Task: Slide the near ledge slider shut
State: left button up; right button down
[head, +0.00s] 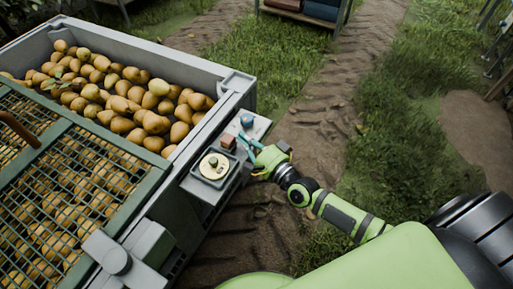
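A grey ledge (199,187) juts from the right side of the pear bin. On its near part is a square grey tray-like fitting with a round cream disc (214,166) and a dark knob on top. Farther along the ledge are a small reddish-brown block (228,141) and a blue-grey round knob (247,120). I cannot tell which part is the slider or how far it stands open. My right gripper (243,143) is at the ledge's right edge, beside the block. Its teal fingers look spread apart, with nothing clearly between them. My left gripper is out of view.
The large grey bin (217,72) is full of pears. A green-framed mesh cover (90,128) lies over its near part. A grey bracket (147,243) sticks out at the near corner. A rack with boxes (302,12) stands behind. The dirt track right of the ledge is clear.

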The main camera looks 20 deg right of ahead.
aim_at(233, 142)
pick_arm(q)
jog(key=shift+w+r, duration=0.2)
pick_arm(e)
jog(key=shift+x, duration=0.95)
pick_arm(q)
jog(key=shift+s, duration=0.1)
pick_arm(e)
jog(key=shift+s, duration=0.1)
jog(key=shift+s+a, duration=0.25)
jog(key=shift+a, duration=0.15)
jog(key=shift+s+a+p, duration=0.6)
jog(key=shift+a+p, duration=0.05)
jog(key=shift+a, duration=0.15)
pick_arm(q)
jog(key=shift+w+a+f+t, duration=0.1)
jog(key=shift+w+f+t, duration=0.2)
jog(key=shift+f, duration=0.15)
pick_arm(e)
jog(key=shift+f, duration=0.1)
jog(key=shift+a, duration=0.1)
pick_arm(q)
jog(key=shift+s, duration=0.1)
pick_arm(e)
jog(key=shift+s, duration=0.1)
